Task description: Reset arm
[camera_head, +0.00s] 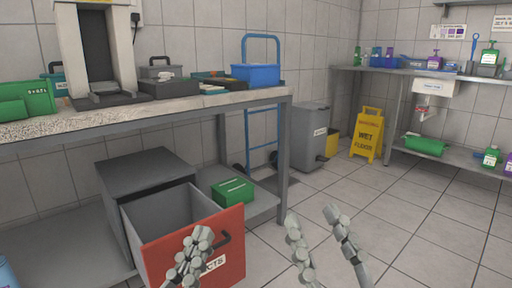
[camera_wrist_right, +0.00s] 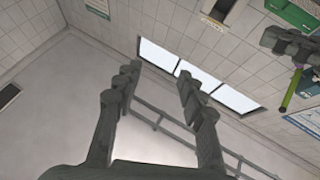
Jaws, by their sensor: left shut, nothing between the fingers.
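My left gripper (camera_head: 200,234) is at the bottom of the head view, in front of the red-fronted drawer (camera_head: 228,238). Its fingers are together and hold nothing. My right gripper (camera_head: 311,215) is to the right of it, over the tiled floor. Its two fingers are spread, with nothing between them.
The open drawer juts from a grey cabinet (camera_head: 145,170) under the workbench (camera_head: 150,112). A green box (camera_head: 233,191) sits on the lower shelf. A yellow wet-floor sign (camera_head: 367,135), a grey bin (camera_head: 310,137) and a blue trolley (camera_head: 262,125) stand behind. Floor at right is clear.

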